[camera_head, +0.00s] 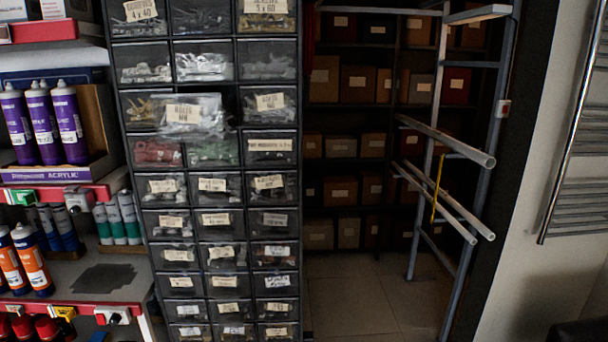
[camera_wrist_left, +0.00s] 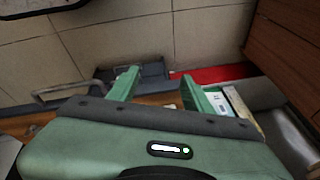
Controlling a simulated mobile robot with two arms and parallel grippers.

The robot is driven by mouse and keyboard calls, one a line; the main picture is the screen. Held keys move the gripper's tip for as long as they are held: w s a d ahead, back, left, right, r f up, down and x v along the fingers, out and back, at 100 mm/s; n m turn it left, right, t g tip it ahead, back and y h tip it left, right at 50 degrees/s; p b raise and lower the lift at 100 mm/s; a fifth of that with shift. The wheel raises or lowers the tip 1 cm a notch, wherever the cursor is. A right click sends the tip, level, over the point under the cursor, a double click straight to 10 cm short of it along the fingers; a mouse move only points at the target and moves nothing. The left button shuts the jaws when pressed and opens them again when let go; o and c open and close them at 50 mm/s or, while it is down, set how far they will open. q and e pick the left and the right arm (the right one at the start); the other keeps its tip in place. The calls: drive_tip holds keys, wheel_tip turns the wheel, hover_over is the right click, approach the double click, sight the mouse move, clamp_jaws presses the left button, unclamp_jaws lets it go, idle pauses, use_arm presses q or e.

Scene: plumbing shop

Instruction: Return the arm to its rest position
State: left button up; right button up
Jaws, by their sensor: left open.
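My left gripper (camera_wrist_left: 158,86) shows in the left wrist view as two green fingers spread apart, with a green palm and a dark grey bar behind them. It is open, and I see nothing between the fingers. Beyond it are a tiled floor (camera_wrist_left: 150,40), a dark box-like shape (camera_wrist_left: 150,75) and a red strip (camera_wrist_left: 215,74). Neither arm shows in the head view. My right gripper is in no view.
A tall cabinet of clear labelled drawers (camera_head: 214,185) stands ahead; one upper drawer (camera_head: 189,114) sticks out. Left are shelves with purple cartridges (camera_head: 66,122) and orange bottles (camera_head: 32,262). A pipe rack (camera_head: 482,130) stands right. Floor (camera_head: 350,290) between is clear.

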use_arm(q)
drive_tip(key=s+d+f+g+h, duration=0.1)
drive_tip(key=s+d+f, duration=0.1)
drive_tip(key=s+d, duration=0.4)
drive_tip(key=s+d+f+g, duration=0.1)
drive_tip(key=s+d+f, duration=0.15)
drive_tip(key=s, duration=0.55)
wheel_tip(320, 180, down, 14)
drive_tip(key=d+b, duration=0.1)
drive_tip(key=b, duration=1.3)
drive_tip(key=shift+s+r+g, duration=0.15)
drive_tip(key=shift+s+g, duration=0.05)
drive_tip(key=shift+g, duration=0.1)
drive_tip(key=shift+d, duration=0.1)
